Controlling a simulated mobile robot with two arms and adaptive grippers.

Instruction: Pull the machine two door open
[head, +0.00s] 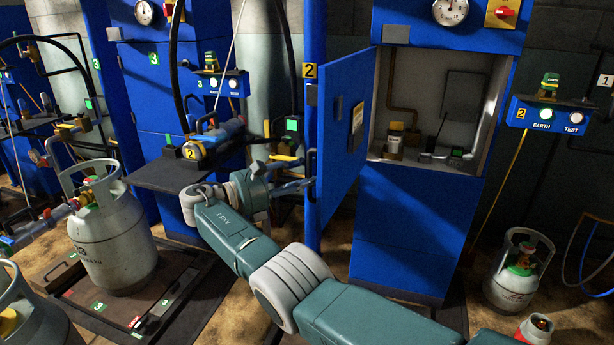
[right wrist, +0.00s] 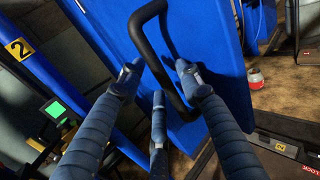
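The machine two door (head: 340,125) is blue and stands swung open on the cabinet (head: 415,215), showing its pale interior (head: 462,75). It also shows in the right wrist view (right wrist: 215,85). Its black bar handle (head: 311,176) is on the door's left part, and in the right wrist view the handle (right wrist: 150,50) passes between my fingers. My right gripper (head: 303,178) reaches the handle from the left; in the right wrist view the gripper (right wrist: 157,75) has its blue fingers spread, with no clear grip on the handle. My left gripper is out of view.
A gas cylinder (head: 110,235) stands on a scale (head: 75,290) at left. Another cylinder (head: 520,270) stands on the floor at right. A blue post with a yellow "2" label (head: 309,70) is left of the door. A dark shelf (head: 180,175) is behind my right arm.

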